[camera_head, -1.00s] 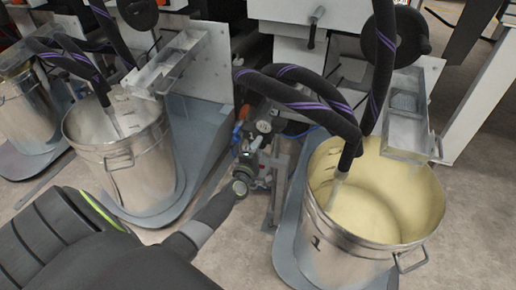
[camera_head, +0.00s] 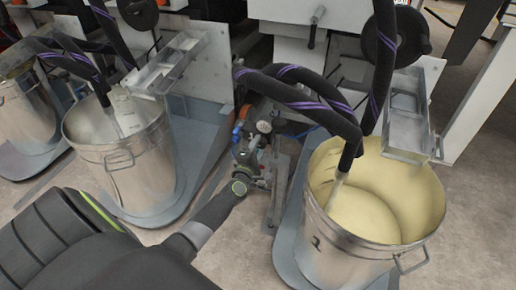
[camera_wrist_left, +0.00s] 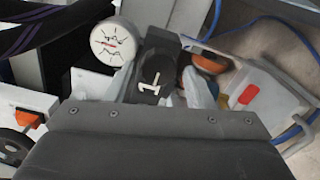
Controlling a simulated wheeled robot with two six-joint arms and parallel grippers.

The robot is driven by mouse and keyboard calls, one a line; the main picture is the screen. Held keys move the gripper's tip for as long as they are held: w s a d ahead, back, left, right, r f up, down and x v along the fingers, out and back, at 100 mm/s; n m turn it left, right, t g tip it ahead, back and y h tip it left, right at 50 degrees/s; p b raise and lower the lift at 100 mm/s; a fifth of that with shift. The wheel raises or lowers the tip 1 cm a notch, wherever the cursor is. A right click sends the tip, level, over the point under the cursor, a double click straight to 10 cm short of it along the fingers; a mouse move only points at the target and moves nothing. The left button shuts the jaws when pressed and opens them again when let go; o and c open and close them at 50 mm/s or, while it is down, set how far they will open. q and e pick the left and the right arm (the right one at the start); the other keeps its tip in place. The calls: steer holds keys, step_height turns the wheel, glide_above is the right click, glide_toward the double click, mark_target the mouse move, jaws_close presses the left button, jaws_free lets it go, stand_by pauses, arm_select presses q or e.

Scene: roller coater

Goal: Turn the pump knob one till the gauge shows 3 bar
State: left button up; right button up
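The black pump knob (camera_wrist_left: 150,82) with a white "1" is near the middle of the left wrist view, its lower part hidden behind my gripper's plate. The round white pressure gauge (camera_wrist_left: 113,42) is just to its upper left. It has black marks and a little red, but its reading is too small to tell. In the head view the gauge (camera_head: 263,127) is tiny, between the two drums. My left gripper (camera_head: 248,157) is at the pump, close to the knob. Its fingers cannot be made out clearly. My right gripper is not in view.
A steel drum of pale yellow liquid (camera_head: 338,238) stands right of the pump, and another steel drum (camera_head: 125,185) stands left. Thick black hoses (camera_head: 300,95) arch above. In the wrist view a pale canister (camera_wrist_left: 265,95) and blue cable lie right of the knob.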

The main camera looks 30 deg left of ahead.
arm_select(q)
steer(key=shift+o, duration=0.4)
steer(key=shift+s+d+r, duration=0.1)
steer(key=shift+s, duration=0.1)
steer(key=v, duration=1.7)
steer(key=shift+p, duration=0.45)
